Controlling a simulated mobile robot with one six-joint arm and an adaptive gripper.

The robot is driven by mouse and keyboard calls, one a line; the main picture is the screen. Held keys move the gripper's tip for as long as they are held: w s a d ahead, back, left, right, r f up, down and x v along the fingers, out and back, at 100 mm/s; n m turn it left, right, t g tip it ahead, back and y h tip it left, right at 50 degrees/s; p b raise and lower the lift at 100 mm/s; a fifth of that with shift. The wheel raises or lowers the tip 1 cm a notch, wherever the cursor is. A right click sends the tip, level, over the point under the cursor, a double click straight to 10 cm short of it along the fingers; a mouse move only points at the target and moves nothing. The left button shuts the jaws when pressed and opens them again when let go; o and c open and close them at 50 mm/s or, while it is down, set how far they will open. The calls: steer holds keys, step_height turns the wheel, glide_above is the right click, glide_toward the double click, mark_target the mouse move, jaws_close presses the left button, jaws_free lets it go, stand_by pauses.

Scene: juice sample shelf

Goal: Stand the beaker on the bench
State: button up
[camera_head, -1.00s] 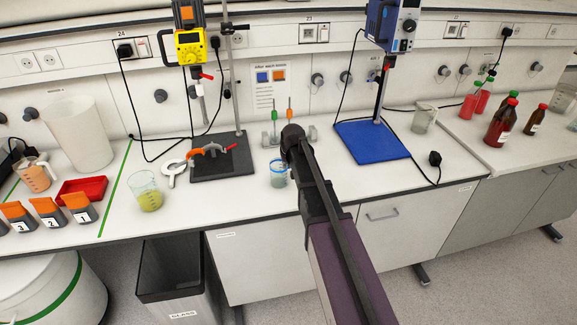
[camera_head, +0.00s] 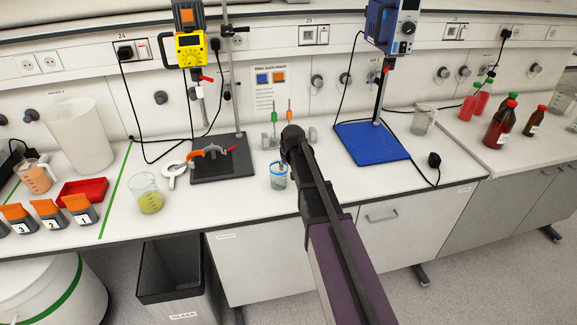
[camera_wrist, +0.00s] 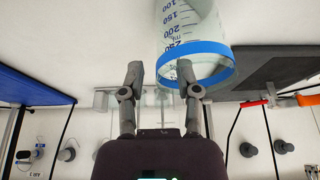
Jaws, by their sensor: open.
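A clear graduated beaker with a blue rim (camera_head: 278,179) stands upright on the white bench (camera_head: 235,205), just left of my arm's end. It also shows large in the wrist view (camera_wrist: 196,30), with its printed scale facing the camera. My gripper (camera_wrist: 158,72) is open and nothing is clamped between its fingers. In the wrist view the right finger overlaps the blue rim, and the left finger is clear of the beaker. I cannot tell whether the right finger touches the rim. In the head view my arm hides most of the gripper.
A black stand base (camera_head: 222,160) with clamps lies left of the beaker, and a blue stand plate (camera_head: 372,141) lies right. Another beaker with yellow-green liquid (camera_head: 149,200) stands further left. A small rack with tools (camera_head: 268,140) is behind. Bench in front of the beaker is clear.

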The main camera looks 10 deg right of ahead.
steer(key=p+v, duration=1)
steer(key=v, duration=0.1)
steer(key=shift+r, duration=0.2)
steer(key=shift+s, duration=0.15)
stand_by(0.7)
steer(key=s+a+g, duration=0.1)
steer(key=s+g, duration=0.1)
steer(key=s, duration=1)
steer(key=s+a+f+g, duration=0.1)
steer(key=s+g, duration=0.1)
steer(key=s, duration=1)
steer(key=shift+a+f, duration=0.2)
steer(key=shift+a, duration=0.15)
step_height(320, 180, down, 5)
steer(key=b, duration=0.5)
steer(key=shift+f, duration=0.25)
